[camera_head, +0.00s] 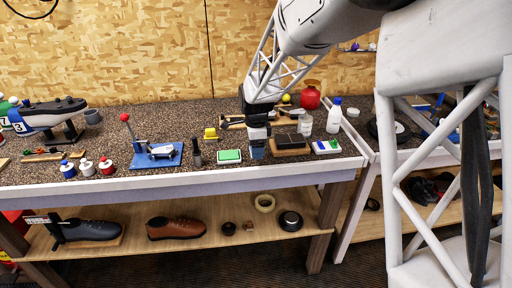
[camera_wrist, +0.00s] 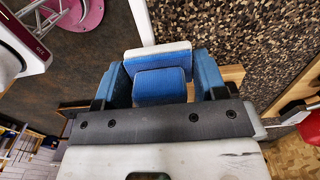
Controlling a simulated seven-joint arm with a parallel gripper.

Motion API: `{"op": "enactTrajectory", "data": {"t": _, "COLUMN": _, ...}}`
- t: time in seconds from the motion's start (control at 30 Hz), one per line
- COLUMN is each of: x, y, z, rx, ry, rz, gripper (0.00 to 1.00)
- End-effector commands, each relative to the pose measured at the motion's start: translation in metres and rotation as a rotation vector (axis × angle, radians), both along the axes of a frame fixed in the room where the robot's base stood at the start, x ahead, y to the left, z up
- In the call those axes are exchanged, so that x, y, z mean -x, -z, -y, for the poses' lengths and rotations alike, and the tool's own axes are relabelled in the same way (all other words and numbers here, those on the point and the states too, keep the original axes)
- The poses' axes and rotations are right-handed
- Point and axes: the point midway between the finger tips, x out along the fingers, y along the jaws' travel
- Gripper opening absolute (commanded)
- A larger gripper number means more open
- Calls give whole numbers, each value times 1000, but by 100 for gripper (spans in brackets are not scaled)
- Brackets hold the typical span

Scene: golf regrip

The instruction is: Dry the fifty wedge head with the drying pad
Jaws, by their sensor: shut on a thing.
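My gripper (camera_wrist: 160,82) is shut on a blue block with a pale edge (camera_wrist: 158,52), which looks like the drying pad. It sits between the blue fingers in the wrist view, with a smaller blue face in front. In the head view my gripper (camera_head: 257,150) points down over the front of the bench, between a green-topped pad (camera_head: 229,156) and a dark block on a wooden base (camera_head: 290,143). The held pad is hard to make out there. I cannot pick out the fifty wedge head for certain in either view.
The speckled bench (camera_head: 215,180) also holds a blue-based press (camera_head: 155,154), a dark upright bottle (camera_head: 196,153), a yellow block (camera_head: 210,133), a white bottle (camera_head: 334,116) and a red jar (camera_head: 310,96). Shoes (camera_head: 175,228) stand on the lower shelf.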

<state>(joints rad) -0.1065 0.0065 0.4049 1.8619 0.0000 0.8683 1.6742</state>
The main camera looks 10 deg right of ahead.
Motion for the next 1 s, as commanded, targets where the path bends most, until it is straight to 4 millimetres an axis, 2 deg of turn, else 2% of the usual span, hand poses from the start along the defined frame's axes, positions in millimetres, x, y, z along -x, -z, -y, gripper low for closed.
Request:
{"op": "enactTrajectory", "data": {"t": 0.37, "x": -18, "y": -8, "z": 6, "rx": 0, "ry": -147, "rz": 0, "gripper": 46}}
{"op": "enactTrajectory", "data": {"t": 1.0, "x": -91, "y": -40, "z": 34, "rx": 0, "ry": -797, "rz": 1, "gripper": 46}}
